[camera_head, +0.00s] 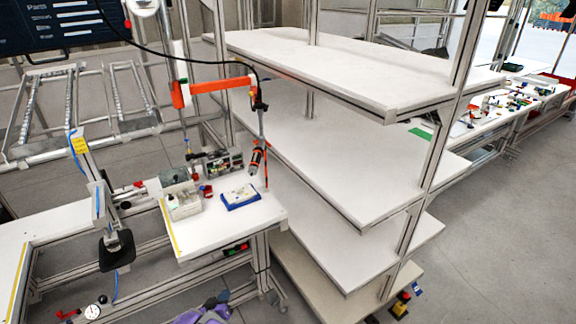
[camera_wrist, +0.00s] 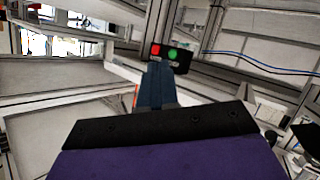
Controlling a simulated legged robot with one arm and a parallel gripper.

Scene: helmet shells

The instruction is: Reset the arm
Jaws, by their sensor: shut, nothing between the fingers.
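My gripper (camera_wrist: 157,74) shows in the wrist view as a dark blue finger shape rising from a black plate on a purple body. Its fingers are together and nothing shows between them. In the head view, only a purple part of my arm (camera_head: 203,315) shows at the bottom edge, and the fingertips cannot be made out there. No helmet shell can be made out in either view.
A white shelf rack (camera_head: 330,165) fills the middle of the head view. Left of it, a white workbench (camera_head: 215,225) carries a blue-and-white box (camera_head: 240,196) and several small parts. A black box with red and green buttons (camera_wrist: 170,57) lies beyond my fingertips. Grey floor (camera_head: 490,240) is open at right.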

